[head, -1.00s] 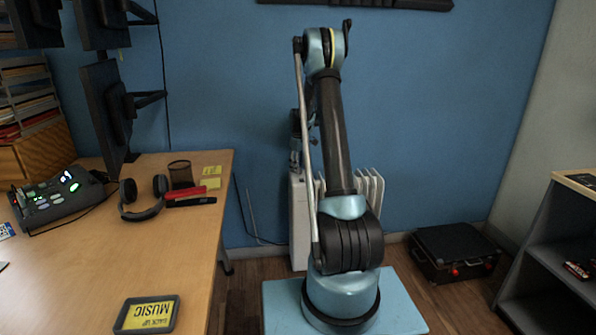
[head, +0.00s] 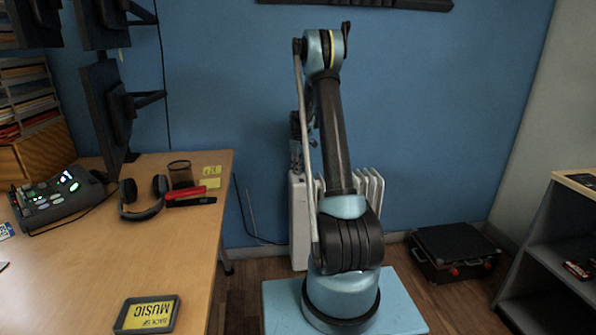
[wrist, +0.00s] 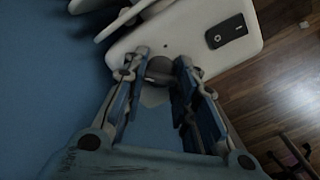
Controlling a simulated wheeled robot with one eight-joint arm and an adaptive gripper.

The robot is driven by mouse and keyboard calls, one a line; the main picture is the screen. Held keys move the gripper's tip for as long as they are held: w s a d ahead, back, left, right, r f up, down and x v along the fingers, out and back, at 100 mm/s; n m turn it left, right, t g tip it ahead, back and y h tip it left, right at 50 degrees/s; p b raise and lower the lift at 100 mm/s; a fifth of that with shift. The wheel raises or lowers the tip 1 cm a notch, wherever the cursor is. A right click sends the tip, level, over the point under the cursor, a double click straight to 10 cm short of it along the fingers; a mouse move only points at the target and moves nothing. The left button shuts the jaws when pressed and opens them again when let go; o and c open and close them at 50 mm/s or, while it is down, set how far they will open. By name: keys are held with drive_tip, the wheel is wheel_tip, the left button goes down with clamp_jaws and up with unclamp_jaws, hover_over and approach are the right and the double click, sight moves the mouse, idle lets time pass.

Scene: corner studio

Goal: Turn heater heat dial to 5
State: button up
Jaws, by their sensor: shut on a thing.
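The white heater (head: 298,235) stands against the blue wall in the head view, mostly hidden behind my arm. Its fins show to the right of the arm. In the wrist view the heater's pale control panel (wrist: 225,62) fills the upper middle. The grey round heat dial (wrist: 159,66) sits at the panel's left end, partly covered by the fingers. My gripper (wrist: 161,72) has its fingertips on either side of the dial and is shut on it. The dial's numbers and pointer cannot be read.
The wooden desk (head: 185,245) stands left of my arm. A black case (head: 455,252) lies on the floor to the right, near a shelf (head: 560,245). Wooden floor is open between them.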

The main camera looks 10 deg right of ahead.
drive_tip(key=m, duration=0.6)
drive_tip(key=shift+m, duration=0.4)
drive_tip(key=m, duration=1.2)
drive_tip(key=shift+m, duration=0.3)
drive_tip(key=m, duration=0.6)
drive_tip(key=shift+w+m, duration=0.1)
drive_tip(key=shift+m, duration=0.3)
drive_tip(key=o, duration=1.1)
